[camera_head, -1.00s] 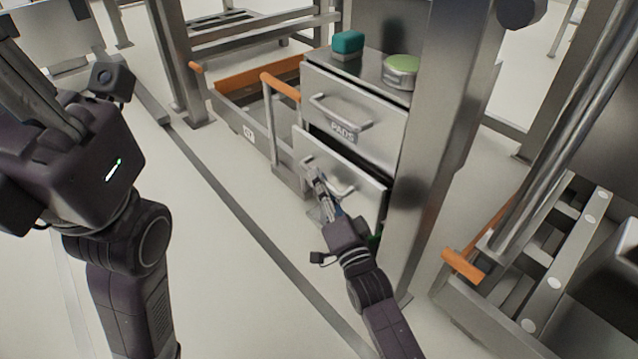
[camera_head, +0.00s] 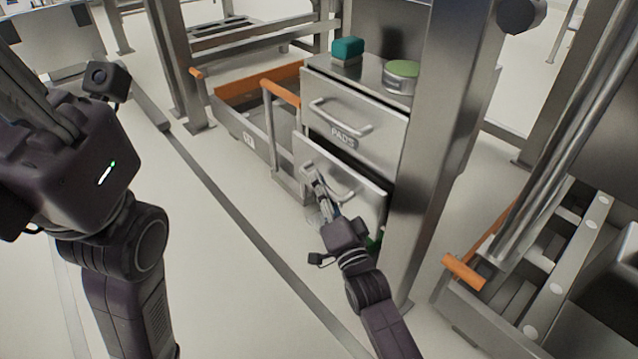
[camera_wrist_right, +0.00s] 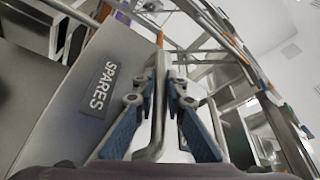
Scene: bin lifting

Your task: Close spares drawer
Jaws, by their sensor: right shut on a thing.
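The spares drawer (camera_head: 358,204) is the lower drawer of a metal cabinet. Its front stands out a little from the cabinet, with a dark gap above it. In the right wrist view its front carries the label SPARES (camera_wrist_right: 103,85). My right gripper (camera_head: 312,180) is at the left part of the drawer's bar handle (camera_head: 345,194). The right wrist view shows its blue-padded fingers (camera_wrist_right: 161,100) on both sides of the handle, shut on it. In the head view my left arm is at the left edge; its fingers are not in view.
The upper drawer (camera_head: 352,120), labelled PADS, is shut. A teal sponge-like block (camera_head: 347,47) and a round tin with a green top (camera_head: 401,75) stand on the cabinet. A metal post (camera_head: 436,150) stands close at its right. Orange-handled carts (camera_head: 280,92) (camera_head: 464,272) flank it.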

